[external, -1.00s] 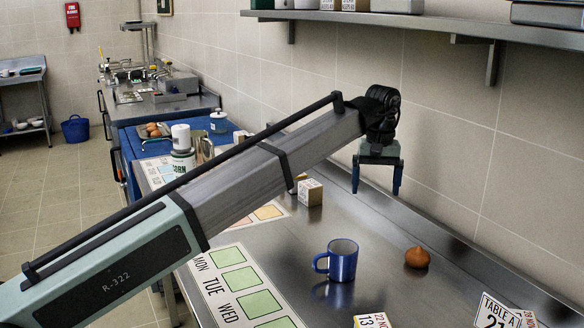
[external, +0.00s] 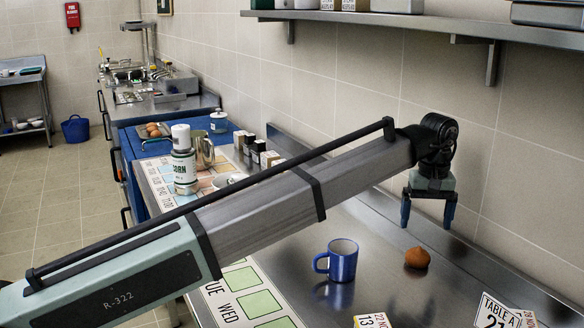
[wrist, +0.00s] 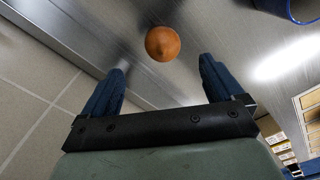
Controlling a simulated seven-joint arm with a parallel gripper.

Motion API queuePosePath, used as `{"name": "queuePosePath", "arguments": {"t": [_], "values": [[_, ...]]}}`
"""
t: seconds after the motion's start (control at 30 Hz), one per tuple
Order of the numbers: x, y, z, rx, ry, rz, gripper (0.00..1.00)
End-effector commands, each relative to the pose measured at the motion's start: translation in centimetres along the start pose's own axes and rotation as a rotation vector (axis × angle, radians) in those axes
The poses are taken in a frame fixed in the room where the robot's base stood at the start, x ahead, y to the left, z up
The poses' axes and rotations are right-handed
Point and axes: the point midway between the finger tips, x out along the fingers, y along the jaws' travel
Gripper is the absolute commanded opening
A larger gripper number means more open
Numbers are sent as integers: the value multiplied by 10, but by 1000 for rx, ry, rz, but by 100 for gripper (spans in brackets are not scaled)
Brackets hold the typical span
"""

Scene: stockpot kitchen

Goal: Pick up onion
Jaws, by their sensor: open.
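The onion (external: 417,258) is small, brown and pointed on top, and sits on the steel counter right of the blue mug. It also shows in the wrist view (wrist: 163,43), just beyond the fingertips and between their lines. My gripper (external: 428,222) points down with its two blue fingers apart, above the onion and slightly to its right in the external view. In the wrist view my gripper (wrist: 160,65) has nothing between its fingers.
A blue mug (external: 342,260) stands left of the onion. Table-number and date cards (external: 497,312) are at the front right. A tiled wall (external: 525,190) rises behind the counter. A can (external: 183,170) and several small boxes stand farther back left. Bare steel surrounds the onion.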

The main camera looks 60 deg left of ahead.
Motion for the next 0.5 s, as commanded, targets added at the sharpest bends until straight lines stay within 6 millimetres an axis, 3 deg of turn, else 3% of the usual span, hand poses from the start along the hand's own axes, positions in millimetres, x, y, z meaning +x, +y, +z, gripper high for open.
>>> {"name": "queuePosePath", "arguments": {"t": [0.2, 0.5], "values": [[37, -1, 0, 0, 0, 0, 94], [54, -1, -2, 0, 0, 0, 94]]}}
